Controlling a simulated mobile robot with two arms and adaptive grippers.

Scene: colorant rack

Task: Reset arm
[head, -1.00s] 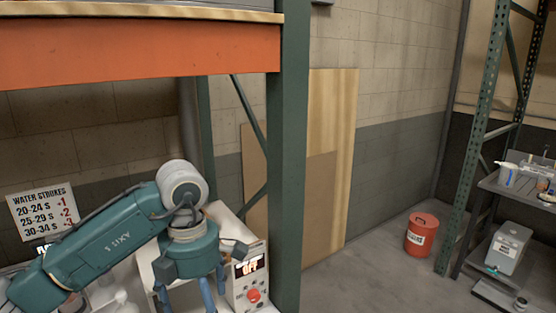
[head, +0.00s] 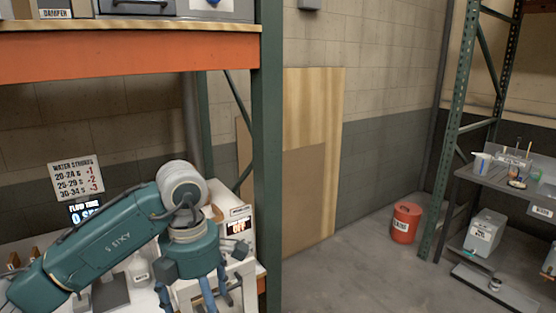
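My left arm comes in from the lower left of the head view and bends down at a white wrist joint. My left gripper (head: 205,296) points downward over the shelf, in front of a white machine with an OFF display (head: 240,228). Its blue fingers look spread apart, with nothing visible between them, but the fingertips run near the bottom edge. My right arm and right gripper are not in view.
An orange rack beam (head: 130,58) and a green upright (head: 267,180) stand close to my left arm. A sign (head: 77,178) hangs behind it.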

